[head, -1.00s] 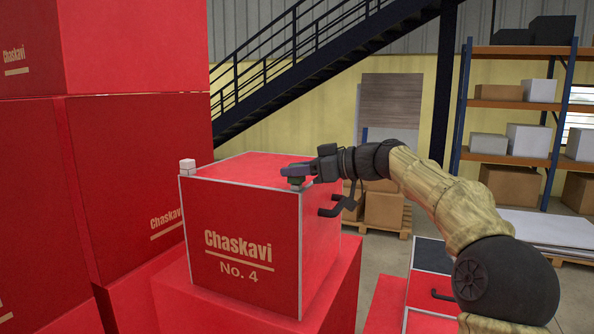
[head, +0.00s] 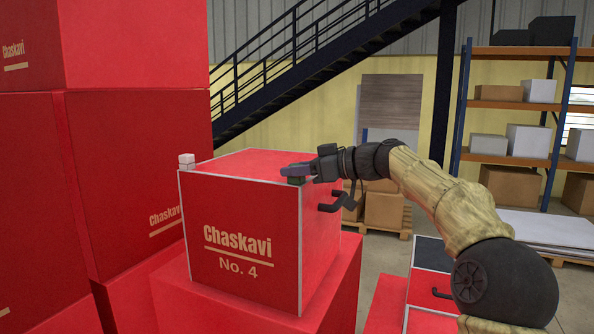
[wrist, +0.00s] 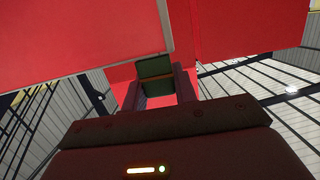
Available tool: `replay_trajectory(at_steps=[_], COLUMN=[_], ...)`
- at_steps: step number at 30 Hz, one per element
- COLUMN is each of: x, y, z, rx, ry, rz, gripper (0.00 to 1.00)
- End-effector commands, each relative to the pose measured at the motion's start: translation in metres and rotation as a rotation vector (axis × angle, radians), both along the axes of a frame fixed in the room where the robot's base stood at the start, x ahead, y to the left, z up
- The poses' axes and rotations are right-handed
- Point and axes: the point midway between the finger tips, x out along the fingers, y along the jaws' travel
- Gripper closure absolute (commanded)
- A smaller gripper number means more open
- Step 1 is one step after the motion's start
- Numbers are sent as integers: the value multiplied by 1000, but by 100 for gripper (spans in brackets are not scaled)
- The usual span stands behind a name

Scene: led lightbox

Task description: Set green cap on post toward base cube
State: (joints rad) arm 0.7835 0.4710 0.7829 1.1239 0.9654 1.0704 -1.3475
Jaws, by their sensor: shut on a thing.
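The red cube (head: 240,215) with white edges, marked "Chaskavi No. 4", stands on a larger red block. A short white post (head: 187,161) stands on its front left top corner. My gripper (head: 297,172) is over the front right top corner. It is shut on the green cap (head: 296,181), which looks dark here. In the wrist view the green cap (wrist: 155,68) sits between my two fingers, with an orange band across it. Any post beneath the cap is hidden; I cannot tell whether the cap touches one.
Tall stacked red boxes (head: 120,170) stand close on the left. A dark handle (head: 340,202) sticks out from the cube's right side, below my wrist. A shelf rack (head: 515,105) and a staircase are far behind.

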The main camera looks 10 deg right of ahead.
Motion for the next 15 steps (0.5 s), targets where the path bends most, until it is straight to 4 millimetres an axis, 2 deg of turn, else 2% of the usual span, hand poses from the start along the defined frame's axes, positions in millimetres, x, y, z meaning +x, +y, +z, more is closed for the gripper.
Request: replay_trajectory(at_steps=[4, 5, 8, 15], x=[0, 0, 0, 0], y=[0, 0, 0, 0], z=[-3, -2, -2, -2], rx=[0, 0, 0, 0], ry=[0, 0, 0, 0], rz=[0, 0, 0, 0], gripper=[94, 68, 48, 47])
